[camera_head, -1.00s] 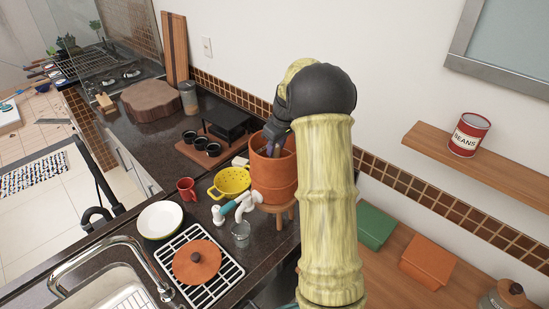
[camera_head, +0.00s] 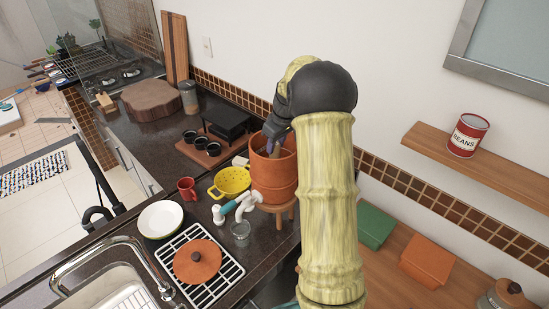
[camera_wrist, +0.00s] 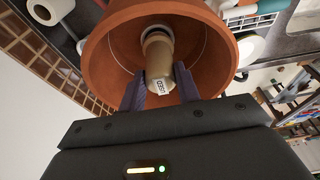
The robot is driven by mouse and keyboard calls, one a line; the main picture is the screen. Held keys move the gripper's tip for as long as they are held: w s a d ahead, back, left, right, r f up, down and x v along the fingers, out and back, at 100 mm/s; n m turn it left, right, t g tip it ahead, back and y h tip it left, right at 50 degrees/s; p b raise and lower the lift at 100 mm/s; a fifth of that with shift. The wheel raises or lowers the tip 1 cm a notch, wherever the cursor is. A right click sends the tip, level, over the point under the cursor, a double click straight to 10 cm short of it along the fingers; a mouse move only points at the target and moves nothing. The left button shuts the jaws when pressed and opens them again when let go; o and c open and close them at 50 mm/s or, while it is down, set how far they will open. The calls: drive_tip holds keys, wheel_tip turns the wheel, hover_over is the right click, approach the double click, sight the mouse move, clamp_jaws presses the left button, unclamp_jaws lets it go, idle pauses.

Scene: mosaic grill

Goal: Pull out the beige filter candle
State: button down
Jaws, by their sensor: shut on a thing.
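The beige filter candle (camera_wrist: 158,62) stands inside the terracotta clay pot in the wrist view, with a printed label on its near end. My gripper (camera_wrist: 160,88) reaches into the pot, and its two fingers are shut on the candle from both sides. The clay pot (camera_head: 273,180) sits on a small wooden stand on the counter, and its rim (camera_wrist: 95,65) surrounds the candle and fingers in the wrist view.
A yellow colander (camera_head: 230,181), a red mug (camera_head: 187,188) and a clear glass (camera_head: 240,234) stand left of the pot. A clay lid (camera_head: 197,261) lies on the white rack by the sink. A white spigot (camera_head: 247,201) is in front of the pot.

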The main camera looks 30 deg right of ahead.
drive_tip(key=shift+w+p+v, duration=0.2)
drive_tip(key=shift+p+v, duration=0.35)
drive_tip(key=shift+v, duration=0.3)
drive_tip(key=shift+w+p+v, duration=0.2)
drive_tip(key=shift+p+v, duration=0.35)
drive_tip(key=shift+v, duration=0.35)
drive_tip(key=shift+a+r, duration=0.15)
